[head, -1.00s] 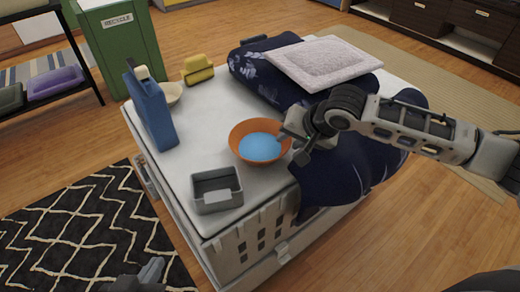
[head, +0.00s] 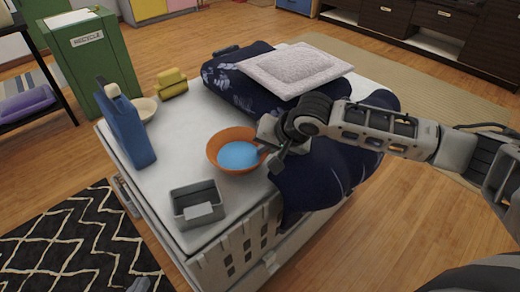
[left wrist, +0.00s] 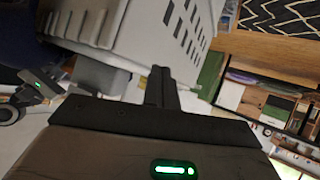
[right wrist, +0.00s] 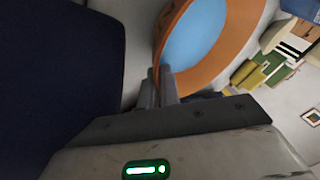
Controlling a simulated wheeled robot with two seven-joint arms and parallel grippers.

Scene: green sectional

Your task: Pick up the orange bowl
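The orange bowl (head: 214,151), with a blue inside, sits upright on the light-topped chest. It also shows large in the right wrist view (right wrist: 224,70). My right gripper (head: 264,146) is at the bowl's right rim. In the right wrist view its fingers (right wrist: 160,80) are close together with the rim between their tips, shut on the bowl. The bowl shows no clear lift off the top. My left gripper (head: 140,285) barely shows at the bottom edge, away from the bowl. In the left wrist view its fingers (left wrist: 161,80) are together and empty.
A grey tray (head: 183,219) stands in front of the bowl. A blue jug (head: 130,130), a cream bowl (head: 146,108) and a yellow object (head: 172,84) are to the left. Dark blue cloth (head: 320,178) and a pale pillow (head: 295,68) lie behind and right.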

